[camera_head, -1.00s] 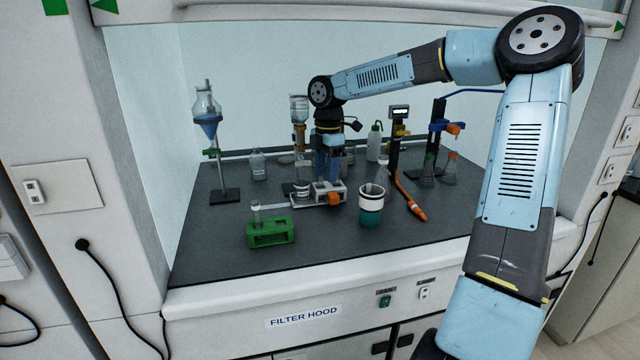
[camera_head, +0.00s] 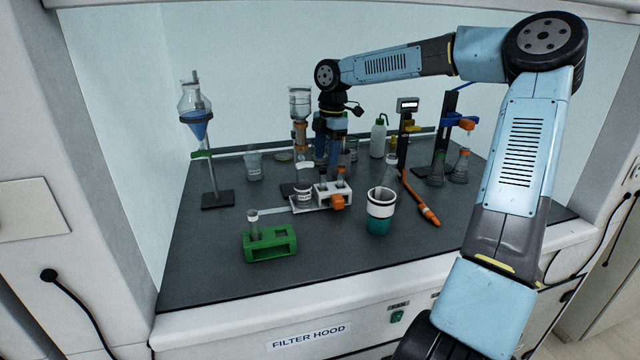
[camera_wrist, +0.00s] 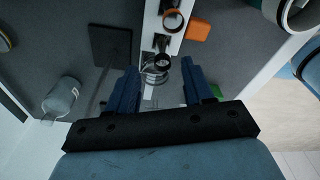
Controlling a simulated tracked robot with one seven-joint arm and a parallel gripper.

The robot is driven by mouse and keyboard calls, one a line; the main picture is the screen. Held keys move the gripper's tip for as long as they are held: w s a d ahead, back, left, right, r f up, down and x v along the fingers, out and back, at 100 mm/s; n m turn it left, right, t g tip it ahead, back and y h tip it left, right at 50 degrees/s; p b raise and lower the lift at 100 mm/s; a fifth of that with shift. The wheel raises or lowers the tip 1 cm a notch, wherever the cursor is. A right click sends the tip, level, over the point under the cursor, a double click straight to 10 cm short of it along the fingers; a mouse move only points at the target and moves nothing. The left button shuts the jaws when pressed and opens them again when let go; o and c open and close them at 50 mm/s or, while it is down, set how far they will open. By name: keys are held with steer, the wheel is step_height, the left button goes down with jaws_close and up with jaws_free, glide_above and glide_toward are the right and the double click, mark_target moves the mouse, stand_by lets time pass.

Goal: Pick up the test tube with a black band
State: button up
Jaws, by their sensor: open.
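My gripper (camera_head: 329,155) points down with open, empty fingers above the area behind the white rack. In the wrist view its blue fingers (camera_wrist: 162,92) stand apart, with a clear glass vessel (camera_wrist: 156,72) showing below between them. The white rack (camera_head: 325,196) has an orange block on its side and holds a few tubes with reddish or dark tops; it also shows in the wrist view (camera_wrist: 173,45). One clear test tube (camera_head: 253,224) stands in the green rack (camera_head: 271,245) at the front left. I cannot make out a black band on any tube.
A teal and white cup (camera_head: 380,212) stands right of the white rack. A funnel stand (camera_head: 213,165) is at left. A bottle (camera_head: 378,138), an orange-handled tool (camera_head: 422,202) and flasks (camera_head: 460,166) are at right.

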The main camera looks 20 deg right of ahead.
mark_target(323, 167)
steer(key=shift+s+a+f, duration=0.1)
steer(key=shift+a+f, duration=0.15)
steer(key=shift+f, duration=0.4)
steer(key=shift+s+a+f, duration=0.1)
steer(key=shift+a+f, duration=0.1)
steer(key=shift+f, duration=0.4)
steer(key=shift+s+a+f, duration=0.1)
steer(key=shift+a+f, duration=0.05)
steer(key=shift+f, duration=0.95)
steer(key=shift+s+a+f, duration=0.1)
steer(key=shift+f, duration=0.95)
jaws_close()
